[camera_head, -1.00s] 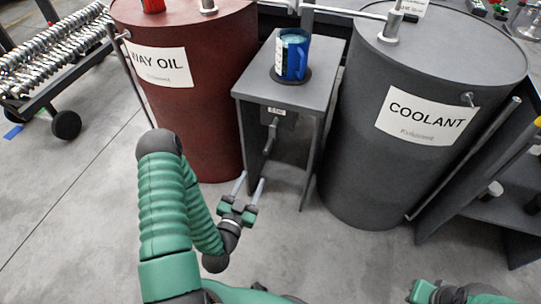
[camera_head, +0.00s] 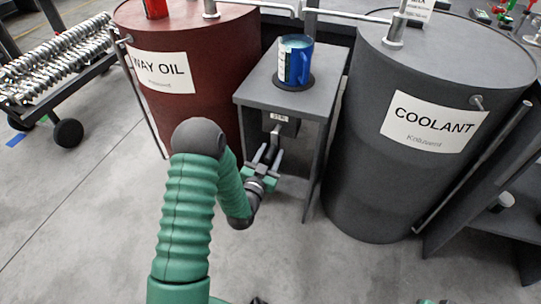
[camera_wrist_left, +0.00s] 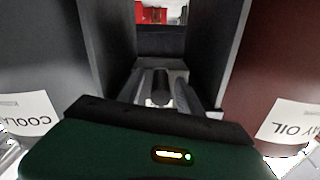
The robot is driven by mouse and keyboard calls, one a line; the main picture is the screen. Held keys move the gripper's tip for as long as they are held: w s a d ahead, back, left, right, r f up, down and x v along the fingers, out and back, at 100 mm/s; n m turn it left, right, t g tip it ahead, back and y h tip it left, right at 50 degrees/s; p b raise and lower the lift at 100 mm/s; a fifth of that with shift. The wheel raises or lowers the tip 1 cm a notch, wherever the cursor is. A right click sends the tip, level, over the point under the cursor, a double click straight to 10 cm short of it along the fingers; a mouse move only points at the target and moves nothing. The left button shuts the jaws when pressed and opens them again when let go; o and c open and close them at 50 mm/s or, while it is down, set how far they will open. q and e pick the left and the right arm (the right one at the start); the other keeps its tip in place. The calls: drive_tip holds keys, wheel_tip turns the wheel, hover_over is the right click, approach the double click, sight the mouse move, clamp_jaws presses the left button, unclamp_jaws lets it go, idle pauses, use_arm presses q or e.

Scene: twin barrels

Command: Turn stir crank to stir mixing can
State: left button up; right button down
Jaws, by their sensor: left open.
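The stir crank hangs below a small labelled box (camera_head: 281,122) on the stand's front. My left gripper (camera_head: 268,158) is open, with its two fingers at the crank handle. In the left wrist view the dark handle (camera_wrist_left: 161,88) lies between the two grey fingers (camera_wrist_left: 162,92); I cannot tell whether they touch it. My right gripper does not show clearly.
A red WAY OIL barrel (camera_head: 215,75) stands left of the stand and a dark COOLANT barrel (camera_head: 375,170) stands right of it. A wheeled rack (camera_head: 68,132) of metal parts is at the far left. Bare floor (camera_head: 90,220) lies in front.

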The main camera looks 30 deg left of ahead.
use_arm(q)
drive_tip(key=shift+c, duration=0.4)
clamp_jaws()
drive_tip(key=d+r+n+p, duration=0.2)
drive_tip(key=n+p, duration=0.3)
drive_tip(key=n, duration=0.5)
drive_tip(key=d+r+n+p, duration=0.2)
drive_tip(key=r+n+p, duration=0.2)
drive_tip(key=n, duration=0.6)
drive_tip(key=shift+w+n+p, duration=0.4)
drive_tip(key=shift+w+p, duration=0.05)
drive_tip(key=shift+p, duration=0.85)
drive_tip(key=shift+d, duration=0.1)
